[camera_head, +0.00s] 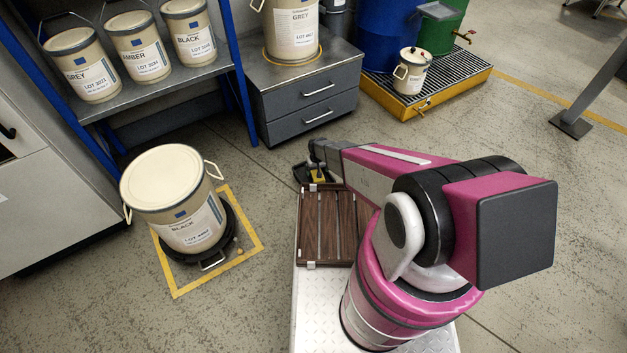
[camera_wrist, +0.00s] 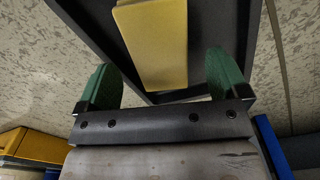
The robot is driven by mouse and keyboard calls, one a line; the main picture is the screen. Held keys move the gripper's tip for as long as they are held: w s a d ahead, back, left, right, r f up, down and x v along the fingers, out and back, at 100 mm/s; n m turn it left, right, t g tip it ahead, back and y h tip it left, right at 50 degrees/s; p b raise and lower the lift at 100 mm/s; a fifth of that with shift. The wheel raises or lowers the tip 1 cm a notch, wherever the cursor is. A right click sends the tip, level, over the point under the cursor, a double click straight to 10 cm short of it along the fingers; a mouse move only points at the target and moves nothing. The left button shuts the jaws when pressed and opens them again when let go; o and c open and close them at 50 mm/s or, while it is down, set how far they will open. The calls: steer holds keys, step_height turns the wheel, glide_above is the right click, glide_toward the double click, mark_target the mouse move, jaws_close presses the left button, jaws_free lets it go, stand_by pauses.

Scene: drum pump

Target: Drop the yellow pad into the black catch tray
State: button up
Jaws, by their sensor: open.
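The yellow pad (camera_wrist: 155,45) lies at the top centre of the wrist view, against the dark inside of the black catch tray (camera_wrist: 228,28). My gripper (camera_wrist: 160,84) is open, with its green fingers to the left and right of the pad's near end. Gaps show between the pad and both fingers. In the head view the pad (camera_head: 318,177) is a small yellow patch at the black tray (camera_head: 300,174), below the end of my arm. My arm partly hides both there. I cannot tell whether the pad rests fully on the tray floor.
A brown slatted crate (camera_head: 328,225) sits just in front of the tray. A cream BLACK pail (camera_head: 182,205) stands on a dolly at left. A grey drawer cabinet (camera_head: 305,95) stands behind. A yellow spill pallet (camera_head: 425,85) is at the back right.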

step_height(320, 180, up, 9)
stand_by(0.3)
